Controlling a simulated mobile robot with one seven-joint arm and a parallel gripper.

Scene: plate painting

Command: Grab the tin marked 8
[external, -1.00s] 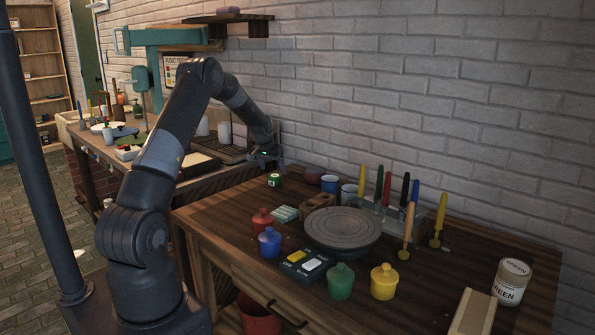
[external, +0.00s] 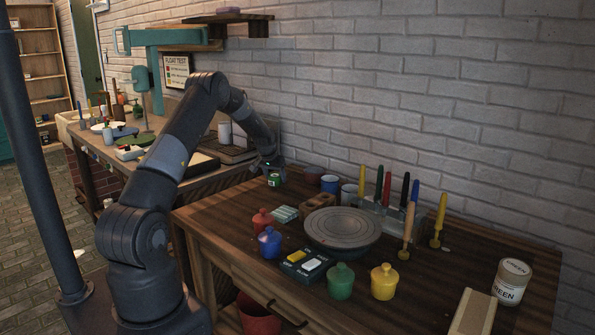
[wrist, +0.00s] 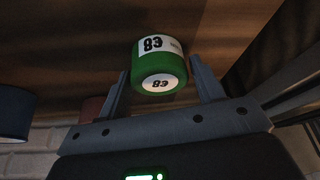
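The green tin (external: 274,181) with a white label stands upright near the back left end of the dark wooden table. In the wrist view the tin (wrist: 160,70) shows large dark characters on its side and lid; they look like 83, and an 8 is among them. My gripper (external: 272,169) is directly above the tin in the external view. In the wrist view my gripper (wrist: 160,88) is open, one finger on each side of the tin, with narrow gaps visible. Whether either finger touches the tin cannot be told.
A dark red pot (external: 313,175) and a blue cup (external: 330,184) stand just right of the tin. A brown block (external: 318,202), a round turntable (external: 342,228) and several coloured lidded pots are nearer the front. The brick wall (external: 420,110) rises behind.

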